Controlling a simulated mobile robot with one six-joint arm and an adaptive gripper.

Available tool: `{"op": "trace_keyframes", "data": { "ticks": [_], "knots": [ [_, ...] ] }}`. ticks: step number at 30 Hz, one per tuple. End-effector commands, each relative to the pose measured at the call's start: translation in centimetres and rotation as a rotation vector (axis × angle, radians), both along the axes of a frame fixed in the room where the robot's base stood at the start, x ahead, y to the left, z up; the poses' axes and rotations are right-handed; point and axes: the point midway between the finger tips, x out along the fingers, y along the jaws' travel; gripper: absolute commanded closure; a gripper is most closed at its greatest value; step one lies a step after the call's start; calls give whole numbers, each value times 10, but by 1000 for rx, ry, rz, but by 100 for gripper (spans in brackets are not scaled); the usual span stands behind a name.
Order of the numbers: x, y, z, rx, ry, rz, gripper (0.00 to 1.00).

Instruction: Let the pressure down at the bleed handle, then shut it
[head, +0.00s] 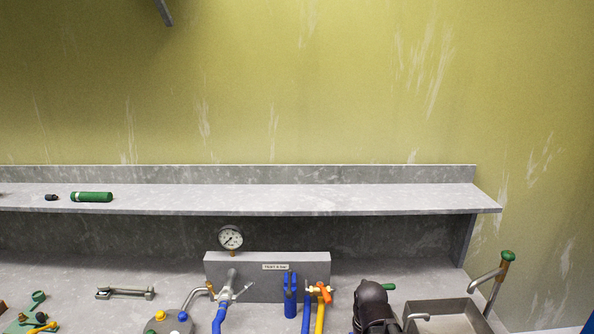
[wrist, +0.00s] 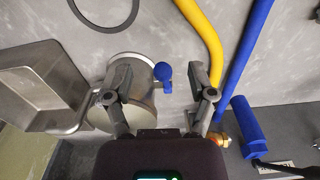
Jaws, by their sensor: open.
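A grey block (head: 262,292) on the bench carries a small label and a round pressure gauge (head: 230,238), whose reading is too small to read. In front of it are a blue handle (head: 290,297) and an orange handle (head: 322,292) on a brass fitting above a yellow hose. I cannot tell which is the bleed handle. A blue grip (wrist: 247,125) also shows in the wrist view, right of my gripper. My gripper (wrist: 158,72) is open and empty. A metal pot with a blue knob (wrist: 163,72) appears between and beyond its jaws, not visibly gripped.
A steel basin (head: 440,318) stands at the right, beside a green-topped tap post (head: 508,256). A lidded vessel (head: 167,326) with yellow and blue knobs stands at front left. A shelf (head: 250,198) runs behind, with a green cylinder (head: 92,197).

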Motion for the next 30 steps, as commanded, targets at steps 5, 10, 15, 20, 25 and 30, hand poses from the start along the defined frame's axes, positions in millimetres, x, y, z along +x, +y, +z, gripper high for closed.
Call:
{"op": "trace_keyframes", "data": {
  "ticks": [5,10,15,20,25,30],
  "knots": [
    [-5,-1,0,0,0,71,28],
    [-5,-1,0,0,0,80,28],
    [-5,-1,0,0,0,78,49],
    [-5,-1,0,0,0,78,49],
    [-5,-1,0,0,0,77,49],
    [-5,-1,0,0,0,77,49]
  ]
}}
